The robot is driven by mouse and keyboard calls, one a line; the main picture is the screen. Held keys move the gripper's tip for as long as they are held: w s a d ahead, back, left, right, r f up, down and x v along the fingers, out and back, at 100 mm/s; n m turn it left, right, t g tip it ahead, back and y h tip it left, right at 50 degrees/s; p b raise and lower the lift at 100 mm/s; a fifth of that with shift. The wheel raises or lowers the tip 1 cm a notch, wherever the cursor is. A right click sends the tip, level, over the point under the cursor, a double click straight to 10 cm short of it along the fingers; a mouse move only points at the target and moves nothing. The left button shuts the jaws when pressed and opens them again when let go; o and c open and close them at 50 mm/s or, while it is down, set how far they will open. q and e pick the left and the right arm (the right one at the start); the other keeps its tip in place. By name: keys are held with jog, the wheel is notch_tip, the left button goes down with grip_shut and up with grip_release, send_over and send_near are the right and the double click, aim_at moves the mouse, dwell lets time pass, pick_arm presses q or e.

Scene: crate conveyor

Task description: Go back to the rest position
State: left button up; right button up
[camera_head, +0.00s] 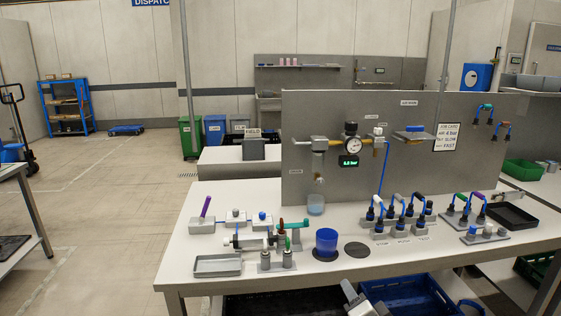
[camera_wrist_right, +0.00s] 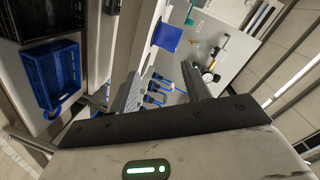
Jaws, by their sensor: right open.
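My right gripper (camera_head: 352,292) shows at the bottom edge of the head view, low in front of the workbench (camera_head: 230,262). Only its tip end is in the picture. In the right wrist view its two dark fingers (camera_wrist_right: 145,62) stand apart with nothing held between them. Beyond the fingers I see the bench with a blue cup (camera_wrist_right: 166,37) and several blue hoses, all turned sideways. In the head view the same blue cup (camera_head: 326,241) stands on the bench top, apart from the gripper. My left gripper is in neither view.
A blue crate (camera_head: 405,286) sits under the bench, and a blue crate also shows in the right wrist view (camera_wrist_right: 50,85). A grey panel (camera_head: 300,118) with a gauge stands on the bench. A grey tray (camera_head: 218,265) lies at its front left. Floor (camera_head: 110,200) is clear at left.

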jog(key=s+f+n+g, duration=0.2)
jog(key=s+f+n, duration=0.2)
jog(key=s, duration=0.5)
jog(key=s+f+n+g, duration=0.2)
jog(key=s+f+n, duration=0.2)
jog(key=s, duration=0.6)
jog(key=s+f+n+g, duration=0.1)
jog(key=s+f+n, duration=0.3)
jog(key=s, duration=0.5)
jog(key=shift+s+a+f+g, duration=0.15)
jog(key=shift+a+f+g, duration=0.25)
jog(key=shift+f, duration=0.45)
